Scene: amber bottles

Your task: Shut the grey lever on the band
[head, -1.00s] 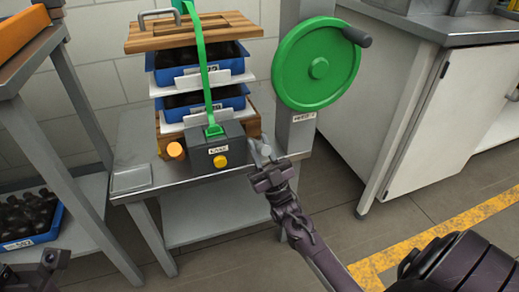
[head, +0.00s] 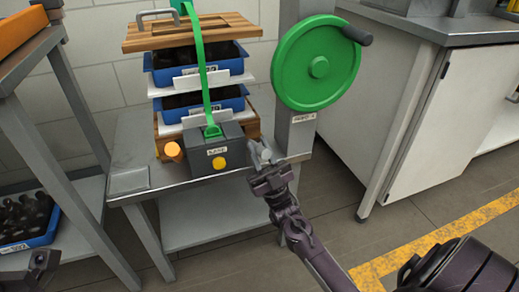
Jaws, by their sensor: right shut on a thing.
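The green band (head: 205,75) runs down over a stack to a dark grey box (head: 229,145) with a label, a yellow button (head: 218,162) and an orange knob (head: 173,150). My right gripper (head: 259,152) is at the right side of this box, shut on a small light grey piece that looks like the grey lever; the fingers hide most of it. I cannot tell the lever's angle. My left gripper (head: 42,262) shows only partly at the lower left edge, away from the box; its jaws are unclear.
The stack has a wooden lid (head: 190,33) with a handle and blue crates (head: 237,66) of dark bottles on a metal table (head: 129,180). A green handwheel (head: 318,62) on a post stands close right of my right gripper. A shelf (head: 85,200) stands left.

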